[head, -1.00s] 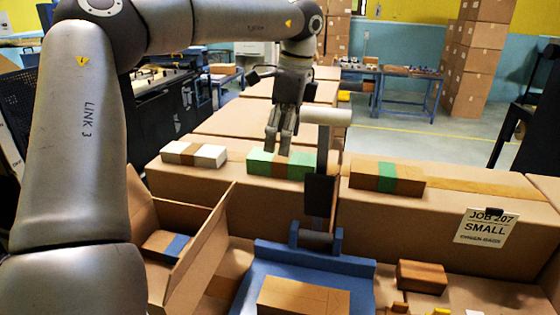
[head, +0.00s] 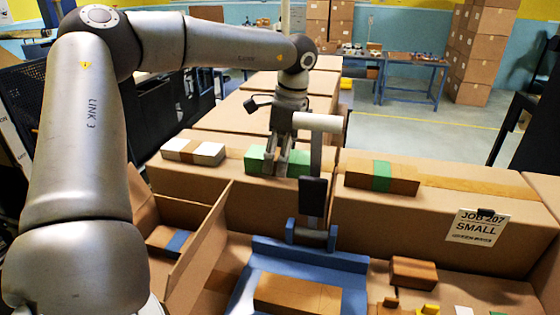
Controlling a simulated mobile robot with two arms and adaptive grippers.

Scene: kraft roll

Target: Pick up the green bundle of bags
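The green bundle of bags (head: 256,157) has a brown band around its middle. It lies on top of a long cardboard box behind the blue stand. My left gripper (head: 276,164) points down at the middle of the bundle, its fingers overlapping the banded part. The fingers look apart, with a gap between them; whether they touch the bundle cannot be told. They hide the middle of the bundle, and the post in front is close to its right part. My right gripper is out of view.
A white bundle (head: 193,151) lies left of the green one. A brown bundle with a green band (head: 381,176) lies to the right. A grey post with a roller (head: 318,122) stands close in front. An open carton (head: 200,245) is at lower left.

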